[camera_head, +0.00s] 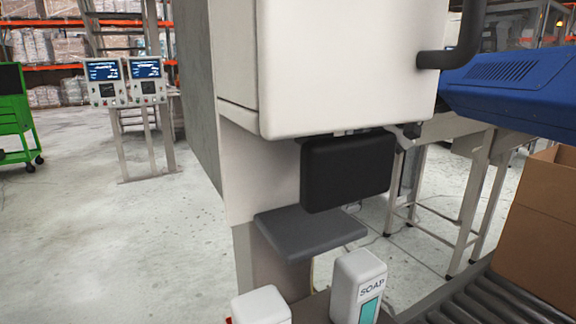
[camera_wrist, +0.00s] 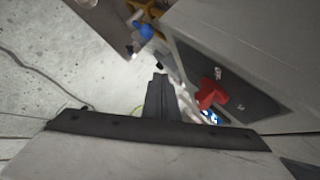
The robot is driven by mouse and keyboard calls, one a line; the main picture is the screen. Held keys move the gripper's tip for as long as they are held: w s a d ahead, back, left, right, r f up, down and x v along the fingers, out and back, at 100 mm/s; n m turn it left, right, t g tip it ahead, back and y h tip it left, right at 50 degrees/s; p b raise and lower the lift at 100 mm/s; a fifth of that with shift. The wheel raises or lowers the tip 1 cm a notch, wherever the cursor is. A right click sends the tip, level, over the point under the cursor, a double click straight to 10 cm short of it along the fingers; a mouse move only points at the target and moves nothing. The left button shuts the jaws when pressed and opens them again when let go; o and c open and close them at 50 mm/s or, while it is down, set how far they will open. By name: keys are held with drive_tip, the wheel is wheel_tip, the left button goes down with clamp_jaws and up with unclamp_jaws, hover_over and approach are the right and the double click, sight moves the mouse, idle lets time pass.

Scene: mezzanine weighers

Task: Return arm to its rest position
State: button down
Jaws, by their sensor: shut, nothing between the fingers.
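My gripper (camera_wrist: 160,78) shows in the wrist view, its dark fingers together and empty. It points toward a gap between a grey panel and a grey box-like housing. It is not clearly identifiable in the head view. My arm's full pose cannot be told from these frames.
A large white machine cabinet (camera_head: 345,70) fills the middle, with a black panel (camera_head: 347,172) and grey shelf (camera_head: 310,232) below. A soap dispenser (camera_head: 358,285) stands in front. Right are a cardboard box (camera_head: 540,230) and rollers (camera_head: 480,300). A red handle (camera_wrist: 210,93) is near my fingers.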

drive_tip(key=s+d+f+n+h, duration=0.1)
drive_tip(key=s+d+f, duration=0.3)
drive_tip(key=s+f, duration=0.4)
drive_tip(key=s+d+f+n+h, duration=0.1)
drive_tip(key=s+d+f+h, duration=0.3)
drive_tip(key=s+f, duration=0.5)
drive_tip(key=s+d+f+n+h, duration=0.1)
drive_tip(key=s+d+f+h, duration=0.1)
drive_tip(key=s+d+f, duration=0.4)
drive_tip(key=s+f, duration=0.3)
drive_tip(key=s, duration=0.3)
drive_tip(key=shift+d+h, duration=0.25)
drive_tip(key=shift+h, duration=0.05)
drive_tip(key=shift+s, duration=0.15)
